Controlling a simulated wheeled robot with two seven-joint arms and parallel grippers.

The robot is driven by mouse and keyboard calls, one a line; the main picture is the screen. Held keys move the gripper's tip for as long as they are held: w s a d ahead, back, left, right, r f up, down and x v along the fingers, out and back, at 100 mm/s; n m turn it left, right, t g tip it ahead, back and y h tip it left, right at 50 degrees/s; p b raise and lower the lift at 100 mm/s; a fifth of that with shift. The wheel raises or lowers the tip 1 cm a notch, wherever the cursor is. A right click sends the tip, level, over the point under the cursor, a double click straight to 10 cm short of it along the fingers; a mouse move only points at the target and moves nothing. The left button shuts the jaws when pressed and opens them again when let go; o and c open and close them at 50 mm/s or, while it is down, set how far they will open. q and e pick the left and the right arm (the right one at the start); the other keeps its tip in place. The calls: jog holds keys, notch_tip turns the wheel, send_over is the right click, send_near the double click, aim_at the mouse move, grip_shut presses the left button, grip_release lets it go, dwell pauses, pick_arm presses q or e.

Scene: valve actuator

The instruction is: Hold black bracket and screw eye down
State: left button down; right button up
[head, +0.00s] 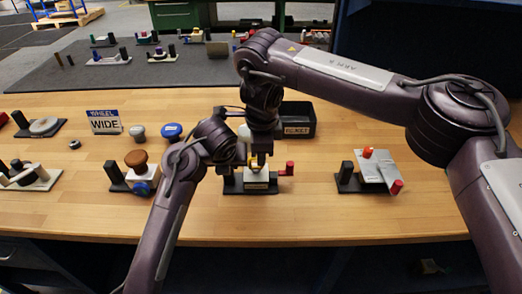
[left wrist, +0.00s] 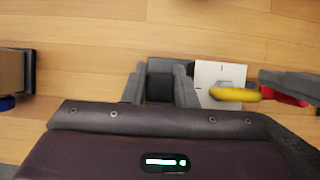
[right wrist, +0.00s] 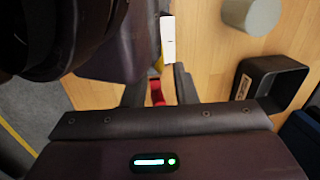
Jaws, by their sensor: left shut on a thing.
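The valve actuator (head: 258,181) in the middle of the table has a black base, a white block, a yellow screw eye and a red end. The screw eye (left wrist: 235,94) lies over the white plate (left wrist: 207,75) in the left wrist view. My left gripper (left wrist: 162,85) is shut on the upright black bracket (left wrist: 159,87), beside the plate. My right gripper (right wrist: 158,88) is open above the actuator. The red part (right wrist: 157,92) shows between its fingers, with a bit of yellow beyond. My arms partly hide the actuator in the head view.
A black bin (head: 297,119) stands behind the actuator. Another assembly with a grey plate and red ends (head: 377,172) is to the right. A brown-knobbed assembly (head: 136,160) and a "WHEEL WIDE" sign (head: 104,121) are to the left. The table front between them is clear.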

grip_shut()
jog(key=shift+s+m, duration=0.1)
jog(key=shift+m, duration=0.7)
jog(key=shift+o, duration=1.1)
grip_release()
jog(key=shift+r, duration=0.1)
